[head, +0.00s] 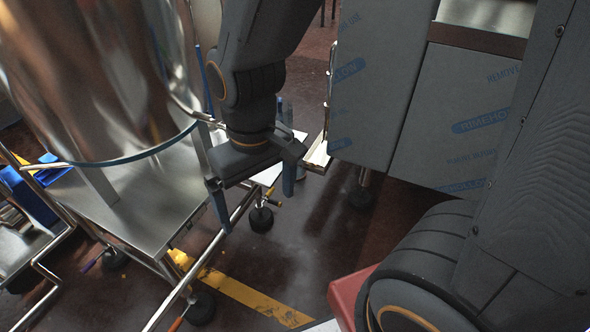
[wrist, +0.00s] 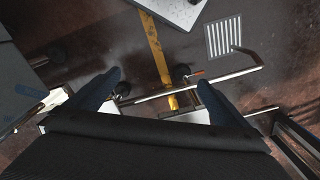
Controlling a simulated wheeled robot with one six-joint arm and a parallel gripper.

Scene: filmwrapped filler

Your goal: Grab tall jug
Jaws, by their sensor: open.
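I cannot make out a tall jug in either view. My gripper (head: 254,185) hangs at the centre of the head view, its two dark fingers apart and pointing down, with nothing between them. In the wrist view the fingers (wrist: 158,80) are spread wide. Between and beyond them are a metal rail and the floor.
A large shiny metal vessel (head: 100,70) stands left of my gripper on a steel platform (head: 150,205). A metal rail (head: 225,232) runs below my gripper. Film-wrapped grey panels (head: 370,100) stand at right. The floor has a yellow stripe (head: 250,295) and a grate (wrist: 223,36).

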